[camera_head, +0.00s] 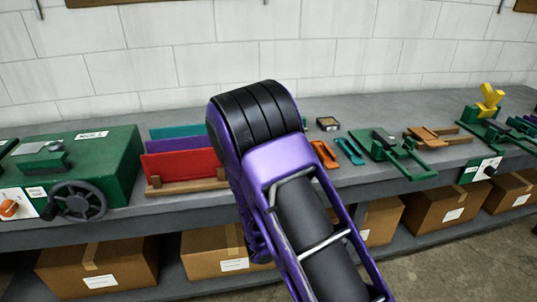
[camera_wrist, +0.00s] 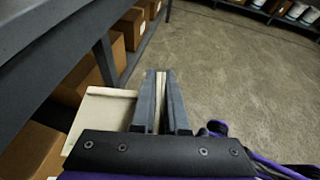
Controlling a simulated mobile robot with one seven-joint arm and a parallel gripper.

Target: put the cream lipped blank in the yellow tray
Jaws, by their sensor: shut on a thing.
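My gripper (camera_wrist: 161,82) is shut on the cream lipped blank (camera_wrist: 103,115) in the wrist view. A pale strip of the blank shows between the two fingers, and its flat cream face sticks out to the left of them. The hold is out in front of the bench, above the floor. In the head view my arm covers the middle of the bench, and neither the gripper nor the blank shows. I cannot make out a yellow tray in either view.
The grey bench (camera_head: 335,109) holds a green machine with a handwheel (camera_head: 78,201), a rack of coloured panels (camera_head: 183,165), a green jig (camera_head: 392,150) and a yellow piece (camera_head: 490,99) at the far right. Cardboard boxes (camera_head: 440,205) fill the lower shelf. Open floor (camera_wrist: 240,80) lies to the right.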

